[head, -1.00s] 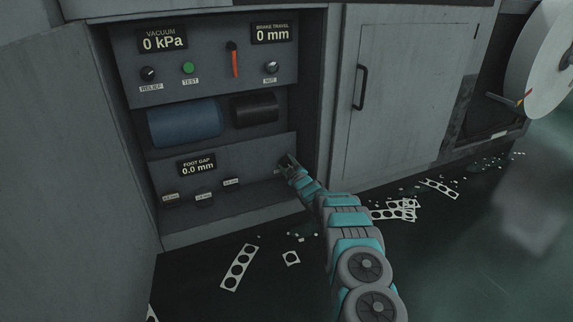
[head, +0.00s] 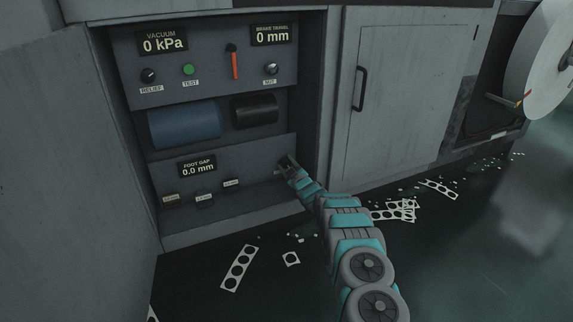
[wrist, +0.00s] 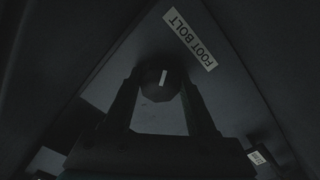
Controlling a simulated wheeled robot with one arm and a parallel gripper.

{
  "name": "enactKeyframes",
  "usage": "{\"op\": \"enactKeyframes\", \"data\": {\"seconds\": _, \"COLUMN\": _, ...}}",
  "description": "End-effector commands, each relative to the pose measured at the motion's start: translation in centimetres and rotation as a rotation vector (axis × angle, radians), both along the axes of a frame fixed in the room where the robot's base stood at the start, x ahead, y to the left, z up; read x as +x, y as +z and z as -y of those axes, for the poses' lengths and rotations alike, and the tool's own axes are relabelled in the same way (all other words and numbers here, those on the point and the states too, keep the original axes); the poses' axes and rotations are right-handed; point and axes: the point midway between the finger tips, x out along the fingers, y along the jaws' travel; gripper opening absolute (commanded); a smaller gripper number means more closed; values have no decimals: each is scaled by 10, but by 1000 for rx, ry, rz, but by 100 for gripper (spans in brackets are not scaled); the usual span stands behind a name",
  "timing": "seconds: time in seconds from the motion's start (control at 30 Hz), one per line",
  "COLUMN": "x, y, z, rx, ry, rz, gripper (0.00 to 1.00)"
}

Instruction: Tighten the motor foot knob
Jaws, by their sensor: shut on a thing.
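The motor foot knob (wrist: 160,79) is a dark round knob with a short pale mark in the wrist view, below a label reading FOOT BOLT (wrist: 191,38). My gripper (wrist: 160,92) is shut on it, one finger on each side. In the head view my gripper (head: 286,166) reaches the right end of the lower panel and hides the knob. The foot gap display (head: 197,167) above the lower ledge reads 0.0 mm.
Above are a blue cylinder (head: 184,126) and a black one (head: 255,110). The upper panel (head: 205,88) carries knobs, a green button and a red lever. A closed cabinet door (head: 402,95) stands to the right. Punched scrap strips (head: 240,268) lie on the dark floor.

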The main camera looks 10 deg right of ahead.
Motion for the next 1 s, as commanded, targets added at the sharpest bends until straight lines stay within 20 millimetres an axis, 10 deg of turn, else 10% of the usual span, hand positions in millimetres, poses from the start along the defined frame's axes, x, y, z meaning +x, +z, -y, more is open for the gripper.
{"op": "enactKeyframes", "data": {"seconds": 1.0, "x": 0, "y": 1, "z": 0, "rx": 922, "ry": 1, "rz": -221, "gripper": 1}}
